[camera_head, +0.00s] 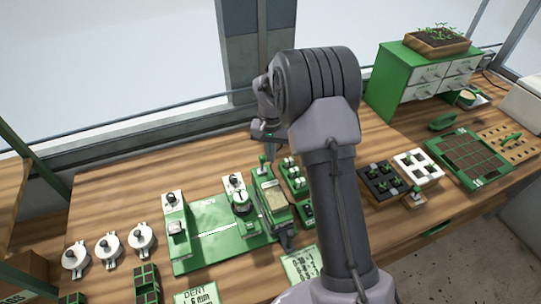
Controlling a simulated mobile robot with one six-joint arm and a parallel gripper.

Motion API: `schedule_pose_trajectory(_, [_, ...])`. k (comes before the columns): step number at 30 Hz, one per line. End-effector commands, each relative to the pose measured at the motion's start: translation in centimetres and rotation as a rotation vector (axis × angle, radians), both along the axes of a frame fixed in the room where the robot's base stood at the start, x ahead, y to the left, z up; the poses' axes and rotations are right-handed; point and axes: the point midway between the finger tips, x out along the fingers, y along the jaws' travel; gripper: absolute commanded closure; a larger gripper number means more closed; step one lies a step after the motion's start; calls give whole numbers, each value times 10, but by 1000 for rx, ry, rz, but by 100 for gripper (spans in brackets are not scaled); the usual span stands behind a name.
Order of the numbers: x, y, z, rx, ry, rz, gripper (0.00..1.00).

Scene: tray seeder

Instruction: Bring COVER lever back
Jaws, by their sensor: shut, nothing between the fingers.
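My gripper (270,153) points down over the back end of the green tray seeder (205,245). It is shut and nothing shows between its fingers. Just below and left of its tips is a small green-knobbed lever (262,160) on a green unit that holds a tan panel. I cannot tell whether the tips touch this knob. No COVER label can be read, so I cannot be sure that this is the COVER lever. My arm hides part of the bench right of the unit.
Dark-knobbed posts (171,199) and a round dial (241,202) stand left of my gripper. A block with white-topped switches (291,170) is close on its right. White round parts (141,239) lie at the left. A green drawer cabinet (395,85) stands at the back right.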

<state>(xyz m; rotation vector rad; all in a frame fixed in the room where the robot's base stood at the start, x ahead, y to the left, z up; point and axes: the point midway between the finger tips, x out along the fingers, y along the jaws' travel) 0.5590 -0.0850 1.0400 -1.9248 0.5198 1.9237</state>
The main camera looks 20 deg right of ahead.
Motion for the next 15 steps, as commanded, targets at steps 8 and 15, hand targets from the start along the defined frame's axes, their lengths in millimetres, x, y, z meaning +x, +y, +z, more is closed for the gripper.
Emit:
schedule_pose_trajectory(8, [0,2,0,0,0,0,100])
schedule_pose_trajectory(15, [0,6,0,1,1,2,100])
